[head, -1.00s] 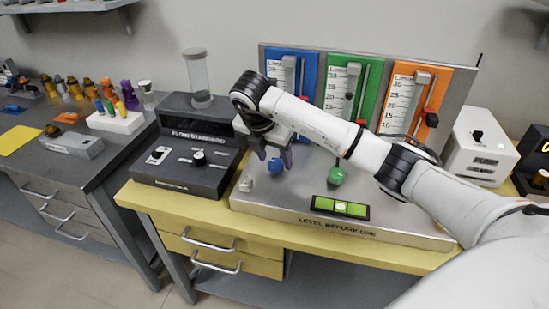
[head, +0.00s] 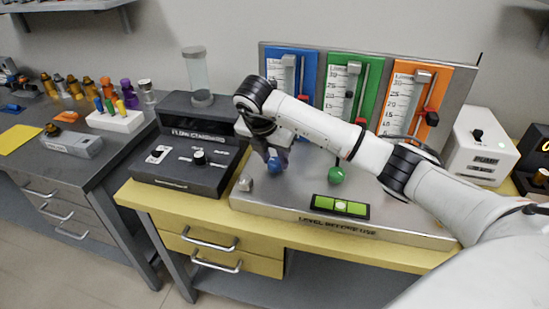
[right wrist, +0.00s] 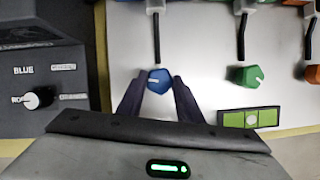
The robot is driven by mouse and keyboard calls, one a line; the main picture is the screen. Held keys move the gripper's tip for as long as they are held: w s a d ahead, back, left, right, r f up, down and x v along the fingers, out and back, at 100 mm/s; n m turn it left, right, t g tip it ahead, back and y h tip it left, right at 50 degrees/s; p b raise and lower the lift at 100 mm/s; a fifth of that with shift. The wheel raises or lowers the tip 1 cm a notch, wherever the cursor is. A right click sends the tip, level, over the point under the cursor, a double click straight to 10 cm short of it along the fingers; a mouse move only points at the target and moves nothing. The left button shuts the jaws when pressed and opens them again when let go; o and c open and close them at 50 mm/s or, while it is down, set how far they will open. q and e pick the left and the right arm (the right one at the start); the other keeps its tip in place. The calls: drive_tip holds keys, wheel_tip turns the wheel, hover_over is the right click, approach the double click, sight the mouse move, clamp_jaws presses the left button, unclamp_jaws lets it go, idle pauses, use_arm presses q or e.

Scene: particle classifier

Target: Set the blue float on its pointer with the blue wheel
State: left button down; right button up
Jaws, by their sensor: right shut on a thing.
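The blue wheel (head: 275,164) sits on the metal base below the blue panel (head: 296,68). My right gripper (head: 277,160) is shut on the blue wheel, with a finger on each side of it. The wheel also shows between the fingers in the right wrist view (right wrist: 159,80), a pale mark on its face. The blue panel carries a printed scale at its upper left. My arm hides the panel's lower part, and I cannot make out the float or its pointer. My left gripper is not in view.
A green wheel (head: 336,175) and a green level (head: 340,206) lie to the right on the metal base (head: 400,222). Green (head: 345,85) and orange (head: 416,95) panels stand behind. A dark flow standard box (head: 185,150) is at the left, a white box (head: 480,145) at the right.

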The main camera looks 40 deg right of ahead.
drive_tip(key=n+b, duration=0.1)
drive_tip(key=n+t+b, duration=0.1)
drive_tip(key=n, duration=0.1)
drive_tip(key=shift+s+d+f+y, duration=0.1)
drive_tip(key=shift+d+f+y, duration=0.05)
drive_tip(key=shift+y, duration=0.15)
drive_tip(key=n+t+y+b, duration=0.1)
drive_tip(key=n+b, duration=0.1)
drive_tip(key=n, duration=0.2)
drive_tip(key=shift+s+d+n+y+b, duration=0.15)
drive_tip(key=shift+n+y+b, duration=0.3)
drive_tip(key=shift+n, duration=0.45)
drive_tip(key=n+y, duration=0.1)
drive_tip(key=n, duration=0.1)
drive_tip(key=shift+n+b, duration=0.35)
drive_tip(key=shift+n, duration=0.05)
drive_tip(key=shift+d+n+y, duration=0.1)
drive_tip(key=shift+n+y, duration=0.45)
drive_tip(key=shift+n, duration=0.65)
drive_tip(key=shift+n+y, duration=0.5)
drive_tip(key=shift+n, duration=0.8)
drive_tip(key=shift+d, duration=0.1)
drive_tip(key=o, duration=1)
